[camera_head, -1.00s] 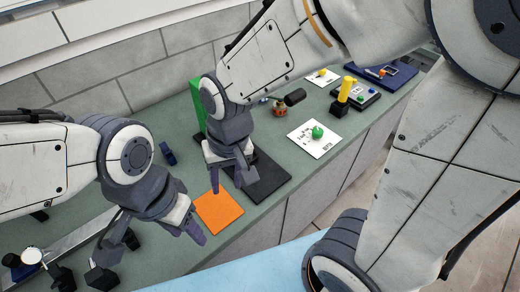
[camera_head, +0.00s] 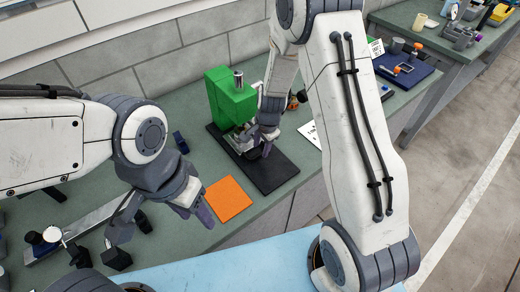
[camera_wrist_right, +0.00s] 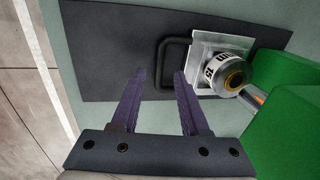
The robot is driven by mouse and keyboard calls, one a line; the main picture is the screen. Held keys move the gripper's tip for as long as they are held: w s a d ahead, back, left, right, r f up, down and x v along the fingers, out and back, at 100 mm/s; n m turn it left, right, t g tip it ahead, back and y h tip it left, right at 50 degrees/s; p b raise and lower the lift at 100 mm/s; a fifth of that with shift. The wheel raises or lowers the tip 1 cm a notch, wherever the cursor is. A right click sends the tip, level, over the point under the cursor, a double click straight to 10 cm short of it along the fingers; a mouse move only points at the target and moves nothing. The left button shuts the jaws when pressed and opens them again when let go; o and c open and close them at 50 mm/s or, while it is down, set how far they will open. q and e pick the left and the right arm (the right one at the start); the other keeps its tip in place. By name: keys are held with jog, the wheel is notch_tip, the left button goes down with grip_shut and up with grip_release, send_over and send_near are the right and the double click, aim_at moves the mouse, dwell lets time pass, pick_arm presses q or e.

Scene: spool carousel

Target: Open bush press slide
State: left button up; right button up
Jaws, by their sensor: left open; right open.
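The green press (camera_head: 232,98) stands on a black base plate (camera_head: 275,172) on the bench. In the right wrist view, the press's slide is a silver plate (camera_wrist_right: 203,42) with a dark U-shaped handle (camera_wrist_right: 164,62) on its side. A white, printed round part with a brassy centre (camera_wrist_right: 222,74) sits on the plate. My right gripper (camera_head: 262,143) is at the front of the press. Its fingers (camera_wrist_right: 156,76) are open and empty, with the tips close to the handle; contact cannot be told. My left gripper (camera_head: 163,222) is open and empty, left of the orange mat.
A small dark blue part (camera_head: 181,142) lies left of the press. A metal rail (camera_head: 80,231) is at the front left. A blue tray (camera_head: 405,72) is at the back right. My right arm hides part of the bench.

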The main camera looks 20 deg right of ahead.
jog(key=shift+w+a+f, duration=0.1)
jog(key=shift+w+f, duration=0.05)
jog(key=shift+f, duration=0.45)
jog(key=shift+w+f, duration=0.1)
jog(key=shift+f, duration=0.5)
grip_shut()
dwell(0.6)
